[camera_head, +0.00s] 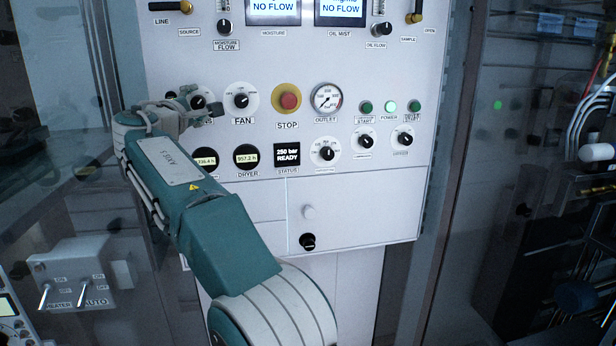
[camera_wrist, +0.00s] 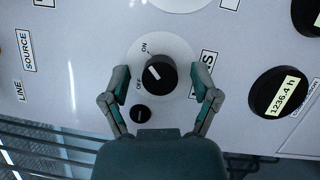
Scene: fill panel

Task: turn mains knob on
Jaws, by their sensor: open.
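The mains knob (camera_wrist: 160,75) is a black round knob on a white dial plate marked ON and OFF. Its white pointer mark lies toward the left side, on the side of the two words; I cannot tell exactly which it points at. In the head view the knob (camera_head: 197,101) is at the panel's left, its label partly hidden by my arm. My gripper (camera_wrist: 161,72) is open, with one finger on each side of the knob; both fingers look apart from it. In the head view my gripper (camera_head: 196,114) is right in front of the panel.
A small black round part (camera_wrist: 141,113) sits just below the knob, between my fingers. The fan knob (camera_head: 241,100) and the red stop button (camera_head: 288,101) are to the right. The hours display (camera_head: 205,160) is below. A switch box (camera_head: 80,275) stands at lower left.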

